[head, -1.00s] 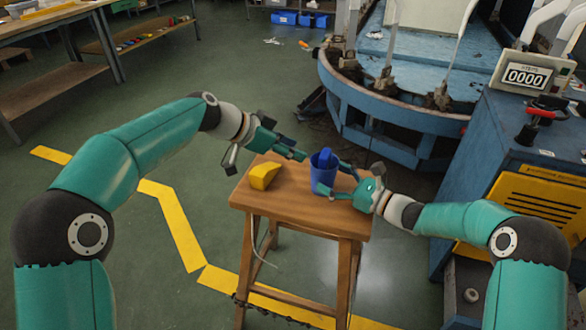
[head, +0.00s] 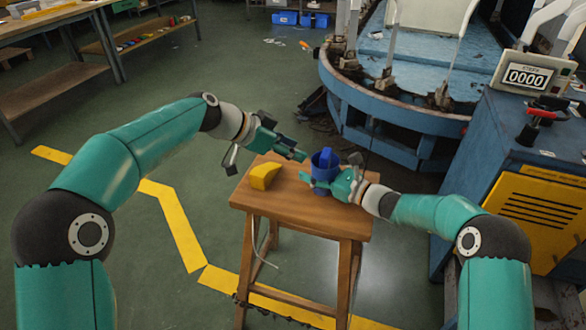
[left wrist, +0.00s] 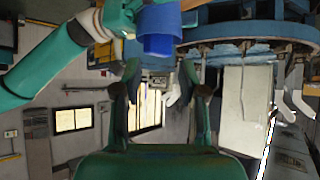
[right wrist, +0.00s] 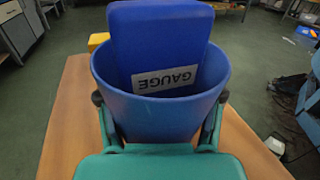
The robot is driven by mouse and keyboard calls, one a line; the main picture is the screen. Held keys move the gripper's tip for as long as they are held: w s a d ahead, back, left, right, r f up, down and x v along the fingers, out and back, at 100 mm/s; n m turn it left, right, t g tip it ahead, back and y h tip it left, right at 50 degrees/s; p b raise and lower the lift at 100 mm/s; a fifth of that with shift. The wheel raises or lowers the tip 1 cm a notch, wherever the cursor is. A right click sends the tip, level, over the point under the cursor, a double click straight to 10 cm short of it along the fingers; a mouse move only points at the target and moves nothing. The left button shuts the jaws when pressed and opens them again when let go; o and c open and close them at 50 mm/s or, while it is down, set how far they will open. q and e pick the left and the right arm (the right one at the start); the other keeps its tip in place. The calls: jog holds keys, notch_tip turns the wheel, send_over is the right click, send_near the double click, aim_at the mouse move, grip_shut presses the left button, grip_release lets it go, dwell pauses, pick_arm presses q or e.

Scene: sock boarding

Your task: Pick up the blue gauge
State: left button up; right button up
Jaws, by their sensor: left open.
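The blue gauge (head: 325,158) is a rounded block standing in a blue cup (head: 323,173) on the wooden stool, its top above the rim. In the right wrist view the gauge (right wrist: 160,35) leans at the cup's far side, and a white GAUGE label shows inside the cup. My right gripper (head: 322,184) has a finger on each side of the cup (right wrist: 155,120); whether they press on it is unclear. My left gripper (head: 303,156) is open and empty, just left of the gauge. In the left wrist view the gauge (left wrist: 160,45) appears inverted, beyond the fingertips.
A yellow block (head: 264,176) lies on the stool (head: 290,205), left of the cup. The stool's front top is clear. A round blue machine (head: 385,130) stands behind, and a blue cabinet (head: 470,150) with a counter stands at the right.

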pick_arm(q)
jog(key=shift+o, duration=1.1)
notch_tip(320, 180, up, 4)
jog(key=f+n+t, duration=0.1)
jog(key=n+t, duration=0.3)
jog(key=n, duration=1.3)
send_over(324, 157)
jog(key=s+a, duration=0.2)
jog(key=s+r+n+t+y, duration=0.1)
jog(key=s+n+t+y, duration=0.15)
jog(key=n, duration=1.15)
jog(key=s+r+n+t+y, duration=0.2)
jog(key=n+t, duration=0.1)
jog(key=n, duration=1.1)
jog(key=shift+g, duration=0.25)
jog(key=f, duration=0.3)
jog(key=w+f, duration=0.1)
jog(key=f, duration=0.2)
jog(key=w+f, duration=0.1)
jog(key=f, duration=0.1)
jog(key=shift+w+d+f, duration=0.15)
jog(key=shift+d+f, duration=0.15)
jog(key=shift+f, duration=0.1)
jog(key=shift+x, duration=2.75)
